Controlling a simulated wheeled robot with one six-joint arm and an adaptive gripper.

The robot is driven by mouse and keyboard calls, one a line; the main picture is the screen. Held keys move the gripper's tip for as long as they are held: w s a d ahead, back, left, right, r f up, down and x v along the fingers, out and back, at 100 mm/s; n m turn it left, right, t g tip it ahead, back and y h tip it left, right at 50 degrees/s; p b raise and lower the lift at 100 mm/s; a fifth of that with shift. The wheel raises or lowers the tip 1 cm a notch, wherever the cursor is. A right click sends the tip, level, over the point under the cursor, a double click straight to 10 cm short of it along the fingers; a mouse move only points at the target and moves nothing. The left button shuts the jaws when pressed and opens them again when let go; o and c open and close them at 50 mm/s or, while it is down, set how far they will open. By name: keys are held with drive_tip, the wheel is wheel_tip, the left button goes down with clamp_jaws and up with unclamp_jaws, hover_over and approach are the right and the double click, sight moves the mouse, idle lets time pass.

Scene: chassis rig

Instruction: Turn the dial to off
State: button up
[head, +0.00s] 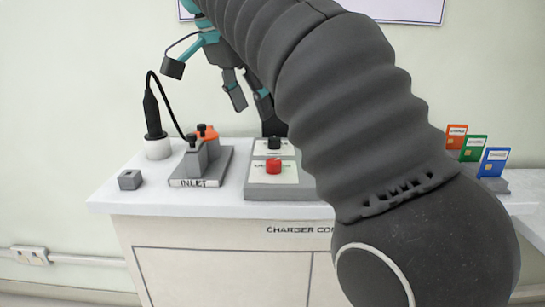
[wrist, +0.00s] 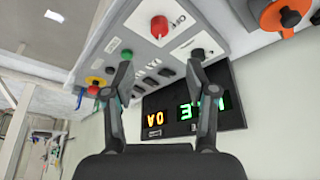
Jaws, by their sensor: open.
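A control box (head: 285,193) on the white bench carries a red knob (head: 274,166) in front and a black knob (head: 274,143) behind it. In the wrist view the red knob (wrist: 159,27) sits beside a label reading OFF, and a black knob (wrist: 197,53) is partly covered by the right fingertip. I cannot tell for sure which knob is the dial, nor its setting. My gripper (head: 252,104) hangs above and behind the box, pointing down. In the wrist view my gripper (wrist: 161,66) is open, with nothing between its fingers.
A grey INLET block (head: 200,168) with an orange-topped clamp stands left of the box. A black plug (head: 153,115) with a cable stands in a white holder. Several coloured cards (head: 494,162) stand at the right. A display (wrist: 193,105) with lit digits shows behind the fingers.

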sight(273, 161)
drive_tip(key=x, duration=1.2)
drive_tip(key=shift+d+f+b, duration=0.1)
drive_tip(key=shift+f+b, duration=0.2)
drive_tip(key=shift+f, duration=0.1)
clamp_jaws()
